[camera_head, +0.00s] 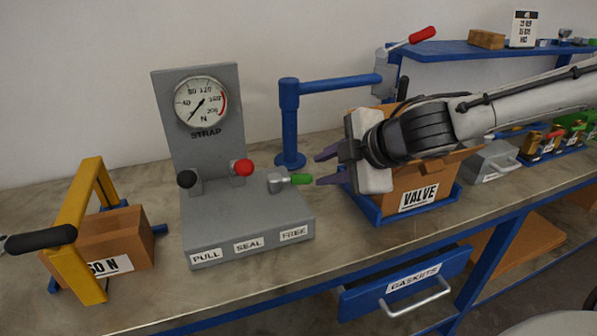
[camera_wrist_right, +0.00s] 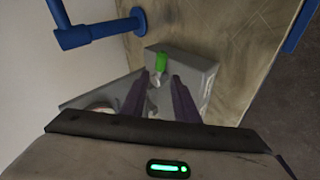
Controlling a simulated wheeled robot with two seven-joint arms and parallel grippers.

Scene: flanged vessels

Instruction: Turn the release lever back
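The release lever with a green grip (camera_head: 300,179) sits at the right of the grey strap panel, above the FREE label (camera_head: 294,233). Its grip points right, toward my right gripper. My right gripper (camera_head: 322,168) is open and empty, just right of the green grip and apart from it. In the right wrist view the green grip (camera_wrist_right: 161,62) shows beyond the tips of my right gripper (camera_wrist_right: 160,80). The panel's base (camera_head: 240,220) also carries a black-knobbed lever (camera_head: 187,179) and a red-knobbed lever (camera_head: 242,168). My left gripper is not in view.
A dial gauge (camera_head: 201,102) stands on the panel's upright. A blue post with an arm (camera_head: 290,125) rises behind. A VALVE box (camera_head: 420,182) in a blue tray is beside my right gripper. A yellow frame (camera_head: 78,245) over a box stands left.

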